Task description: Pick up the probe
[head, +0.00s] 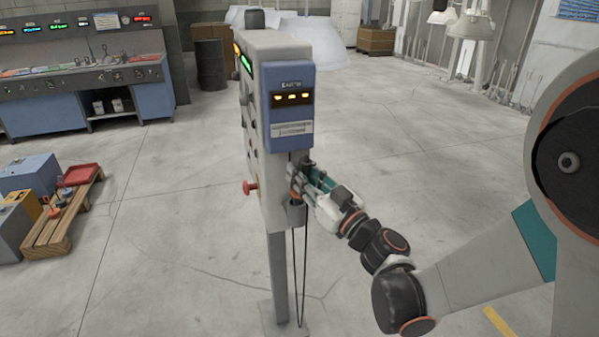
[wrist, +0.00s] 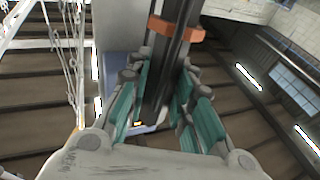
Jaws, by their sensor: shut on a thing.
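The probe is a dark rod with an orange collar, and it shows in the wrist view (wrist: 174,60). My gripper (wrist: 163,95) has its teal-padded fingers on both sides of the rod, shut on it below the collar. In the head view my gripper (head: 303,181) is at the right side of the grey pedestal, under the blue panel marked EARTH. My fingers hide most of the probe there. I cannot tell whether it still touches its holder.
The grey pedestal (head: 278,235) stands on a post, with dark cables (head: 305,262) hanging to its base. A red knob (head: 250,187) sticks out on its left. A wooden pallet (head: 62,225) with boxes is at the left. The floor around is mostly clear.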

